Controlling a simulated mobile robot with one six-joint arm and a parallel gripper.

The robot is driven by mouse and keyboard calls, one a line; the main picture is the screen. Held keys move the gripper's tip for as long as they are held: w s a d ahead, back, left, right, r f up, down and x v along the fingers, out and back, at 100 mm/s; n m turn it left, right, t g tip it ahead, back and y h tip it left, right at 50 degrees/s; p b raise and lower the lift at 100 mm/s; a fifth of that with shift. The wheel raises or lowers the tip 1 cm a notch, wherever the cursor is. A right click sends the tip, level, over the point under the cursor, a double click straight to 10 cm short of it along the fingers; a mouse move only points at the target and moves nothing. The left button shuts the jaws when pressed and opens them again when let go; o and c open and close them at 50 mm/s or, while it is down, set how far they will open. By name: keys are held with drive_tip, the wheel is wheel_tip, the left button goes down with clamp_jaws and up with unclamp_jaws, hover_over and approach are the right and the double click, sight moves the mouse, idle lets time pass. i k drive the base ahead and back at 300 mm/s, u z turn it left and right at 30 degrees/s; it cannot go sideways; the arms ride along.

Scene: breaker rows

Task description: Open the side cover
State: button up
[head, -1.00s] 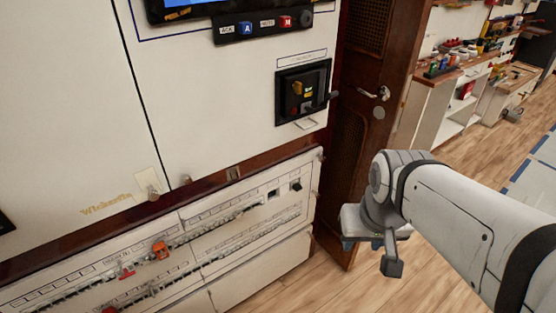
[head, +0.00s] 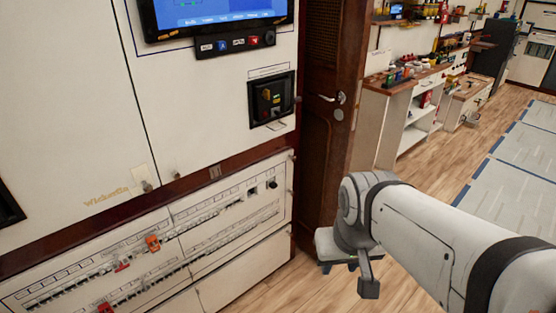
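A white cabinet front fills the left. Its lower breaker panel (head: 230,211) holds rows of small switches and has knobs at its right edge; it looks closed. A small black-framed unit (head: 271,98) sits in the upper panel, with a dark handle at its right side. No part is marked as the side cover, so I cannot tell which one it is. My gripper (head: 347,277) hangs pointing down, right of the breaker panel and apart from it. Its two fingers look spread, with nothing seen between them.
A brown wooden door (head: 325,135) with a metal handle stands right of the cabinet. A screen (head: 215,14) is at the top. A workbench (head: 405,84) with tools is farther back. Wooden floor (head: 265,290) lies clear before the cabinet's right end.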

sight(279, 166)
drive_tip(key=i, duration=1.25)
drive_tip(key=z, duration=0.55)
